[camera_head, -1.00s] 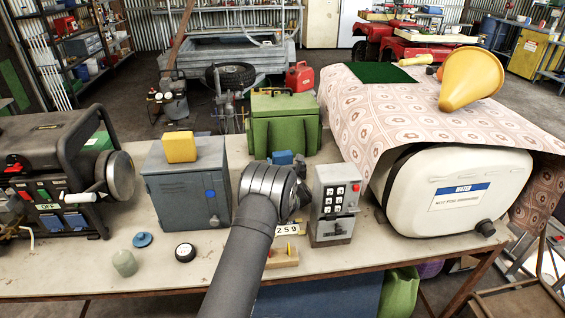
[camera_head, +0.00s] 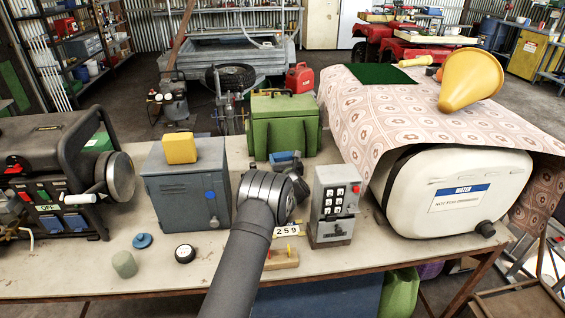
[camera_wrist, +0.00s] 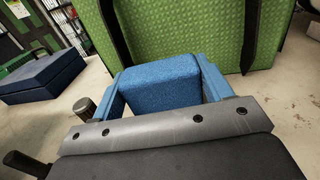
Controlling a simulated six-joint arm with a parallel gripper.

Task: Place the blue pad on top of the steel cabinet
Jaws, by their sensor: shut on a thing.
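The blue pad (camera_wrist: 160,85) is a fuzzy blue block, held between the two blue fingers of my gripper (camera_wrist: 163,72) in the wrist view. In the head view the gripper (camera_head: 286,160) is partly hidden behind my own wrist, in front of the green box. I cannot tell there which blue part is pad and which is finger. The steel cabinet (camera_head: 183,200) is a blue-grey box with a door, left of my gripper on the table.
A green box (camera_head: 285,125) stands just beyond my gripper and fills the top of the wrist view. A grey keypad box (camera_head: 333,205) is close on the right. A white water tank (camera_head: 450,195) stands farther right. A generator (camera_head: 60,180) stands left of the cabinet.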

